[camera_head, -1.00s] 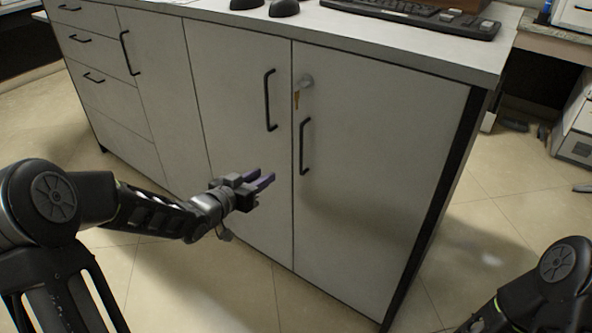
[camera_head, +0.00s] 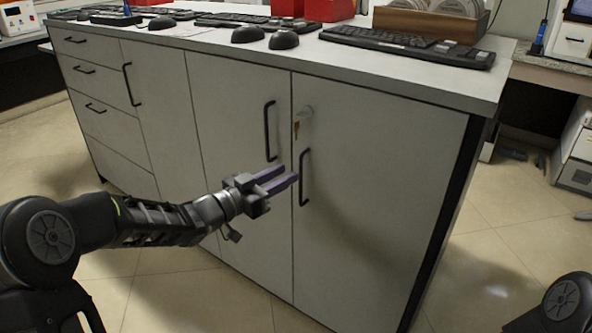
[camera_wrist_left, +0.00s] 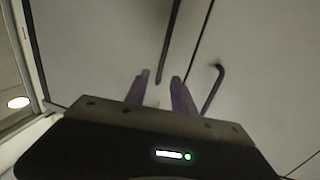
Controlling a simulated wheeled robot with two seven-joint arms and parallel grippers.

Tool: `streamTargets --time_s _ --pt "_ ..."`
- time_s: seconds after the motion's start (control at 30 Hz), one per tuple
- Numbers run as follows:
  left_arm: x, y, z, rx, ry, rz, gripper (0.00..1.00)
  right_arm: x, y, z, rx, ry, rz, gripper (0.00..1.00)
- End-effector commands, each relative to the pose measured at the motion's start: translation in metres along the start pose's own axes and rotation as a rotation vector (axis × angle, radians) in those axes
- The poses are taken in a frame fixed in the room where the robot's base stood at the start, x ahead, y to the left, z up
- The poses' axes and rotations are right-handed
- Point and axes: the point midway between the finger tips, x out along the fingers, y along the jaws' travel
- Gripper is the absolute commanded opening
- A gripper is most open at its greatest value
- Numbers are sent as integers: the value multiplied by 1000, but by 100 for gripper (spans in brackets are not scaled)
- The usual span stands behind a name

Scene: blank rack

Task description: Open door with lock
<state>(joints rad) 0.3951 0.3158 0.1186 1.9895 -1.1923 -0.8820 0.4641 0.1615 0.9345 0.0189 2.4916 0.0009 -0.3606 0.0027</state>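The right cabinet door (camera_head: 375,190) is closed and has a vertical black handle (camera_head: 304,177) near its left edge. A round lock (camera_head: 305,113) with a key (camera_head: 296,130) hanging below it sits above that handle. My left gripper (camera_head: 283,180) has its purple fingers apart and empty, just left of the handle. In the left wrist view its fingers (camera_wrist_left: 161,92) are open, with the door handle (camera_wrist_left: 213,88) to their right and the neighbouring door's handle (camera_wrist_left: 171,40) ahead between them. My right gripper is out of view; only part of that arm shows at the lower right.
Keyboards (camera_head: 408,46), black mice (camera_head: 284,39) and red boxes (camera_head: 330,8) are on the countertop (camera_head: 360,69). The tiled floor (camera_head: 500,225) right of the cabinet is clear.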

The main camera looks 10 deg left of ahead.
Motion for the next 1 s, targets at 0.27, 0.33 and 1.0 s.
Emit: streamTargets --time_s 0.27,0.33,1.0 --pt "41 0 2 0 0 1 31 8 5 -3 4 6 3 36" --pt "46 0 1 0 0 1 31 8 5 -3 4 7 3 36" --pt "48 0 0 0 0 -1 1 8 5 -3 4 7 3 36"
